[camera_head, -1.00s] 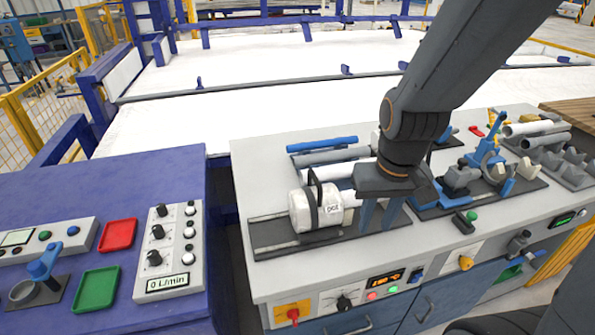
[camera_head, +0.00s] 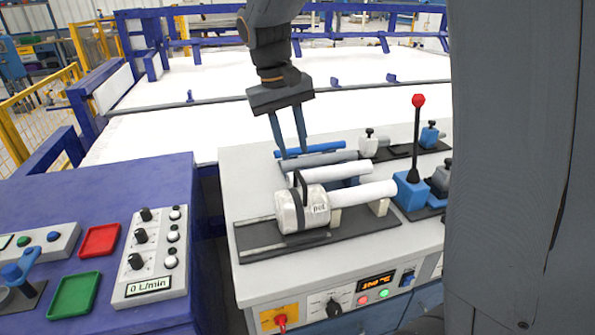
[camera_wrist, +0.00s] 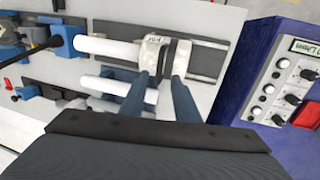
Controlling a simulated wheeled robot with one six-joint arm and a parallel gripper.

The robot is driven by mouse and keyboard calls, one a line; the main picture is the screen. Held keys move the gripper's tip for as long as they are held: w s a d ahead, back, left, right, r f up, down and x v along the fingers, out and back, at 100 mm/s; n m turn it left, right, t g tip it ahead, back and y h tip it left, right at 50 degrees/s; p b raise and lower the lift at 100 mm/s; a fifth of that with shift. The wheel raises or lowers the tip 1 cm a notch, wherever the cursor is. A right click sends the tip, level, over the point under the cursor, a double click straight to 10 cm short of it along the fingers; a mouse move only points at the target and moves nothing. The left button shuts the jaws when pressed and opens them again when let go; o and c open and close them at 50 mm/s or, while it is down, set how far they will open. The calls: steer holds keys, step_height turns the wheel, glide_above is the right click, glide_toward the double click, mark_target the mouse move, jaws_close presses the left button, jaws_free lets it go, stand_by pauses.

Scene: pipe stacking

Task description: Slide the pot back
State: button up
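The pot (camera_head: 302,211), a white housing with a black handle (camera_head: 299,187), sits at the left part of a dark rail (camera_head: 258,240). A white pipe (camera_head: 362,194) sticks out from its right side. The pot also shows in the wrist view (camera_wrist: 149,52), where it lies ahead of my fingertips. My gripper (camera_head: 294,155) is open and empty, its fingers pointing down behind the pot, in front of or over the blue pipe. The two fingers show apart in the wrist view (camera_wrist: 164,78). I cannot tell whether they touch anything.
Blue (camera_head: 318,149), grey (camera_head: 330,162) and white pipes lie behind the pot. A blue lever unit (camera_head: 411,190) with a red knob stands to the right. A purple table (camera_head: 95,185) with control boxes is at the left. My arm hides the bench's right side.

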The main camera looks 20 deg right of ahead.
mark_target(300, 176)
steer(key=f, duration=0.3)
steer(key=d+f+p, duration=0.1)
steer(key=f, duration=0.2)
steer(key=shift+d+f, duration=0.2)
steer(key=shift+f, duration=0.2)
steer(key=shift+c, duration=0.2)
jaws_close()
